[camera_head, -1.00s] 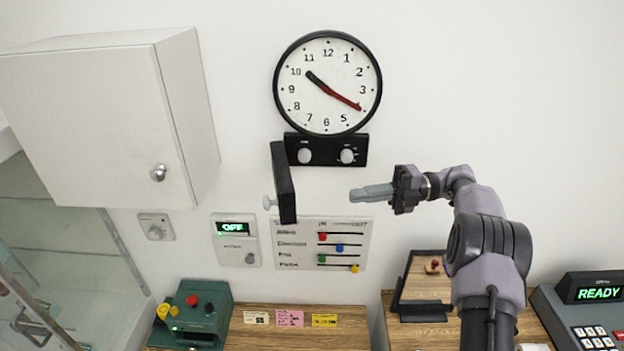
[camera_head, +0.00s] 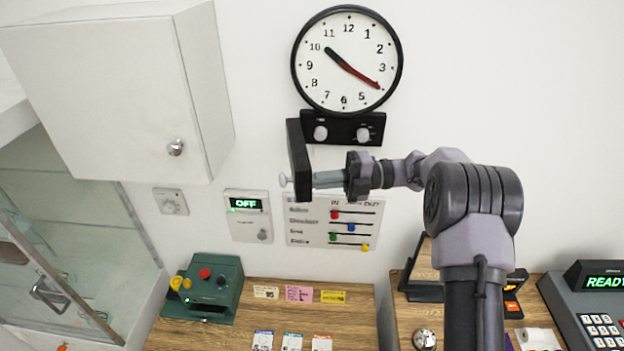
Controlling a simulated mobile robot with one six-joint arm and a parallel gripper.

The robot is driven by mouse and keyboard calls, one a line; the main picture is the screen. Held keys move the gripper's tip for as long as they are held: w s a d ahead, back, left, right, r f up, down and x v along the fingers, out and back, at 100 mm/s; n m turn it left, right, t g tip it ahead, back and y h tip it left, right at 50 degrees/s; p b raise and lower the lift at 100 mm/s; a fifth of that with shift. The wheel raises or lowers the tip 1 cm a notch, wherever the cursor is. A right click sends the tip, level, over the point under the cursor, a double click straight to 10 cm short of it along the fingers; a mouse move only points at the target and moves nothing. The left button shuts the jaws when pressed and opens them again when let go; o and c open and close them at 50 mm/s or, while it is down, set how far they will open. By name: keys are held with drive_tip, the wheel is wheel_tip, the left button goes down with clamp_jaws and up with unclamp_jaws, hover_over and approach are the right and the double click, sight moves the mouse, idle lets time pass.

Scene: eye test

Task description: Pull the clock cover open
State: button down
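The wall clock (camera_head: 347,62) hangs at the upper middle, with a black control strip (camera_head: 342,126) below it. Two grey knobs on the strip are uncovered. The black clock cover (camera_head: 298,158) stands out from the wall at the strip's left end, seen nearly edge-on, swung open. Its small pale knob (camera_head: 285,180) points left, on the side away from my gripper. My gripper (camera_head: 315,180) points left, with its fingers seemingly shut together and empty. The fingertips are at the cover's right face, near its lower end; whether they touch it I cannot tell.
A white cabinet (camera_head: 105,95) hangs at the left. A panel with an OFF display (camera_head: 247,215) and a slider board (camera_head: 310,222) are on the wall below the cover. A green box (camera_head: 213,288) sits on the wooden counter. A keypad device (camera_head: 595,300) stands at right.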

drive_tip(key=shift+a+f, duration=0.1)
drive_tip(key=shift+a, duration=0.05)
drive_tip(key=shift+s+a+f+m+t+b, duration=0.1)
drive_tip(key=shift+a+f+m+t+b, duration=0.25)
drive_tip(key=shift+b, duration=0.85)
drive_tip(key=w+a+m+t+b, duration=0.1)
drive_tip(key=a+m+t+b, duration=0.3)
drive_tip(key=a+b, duration=0.6)
drive_tip(key=shift+a+r+t, duration=0.35)
drive_tip(key=shift+r+t, duration=0.1)
drive_tip(key=shift+t, duration=0.9)
drive_tip(key=shift+w, duration=0.1)
drive_tip(key=shift+b, duration=0.3)
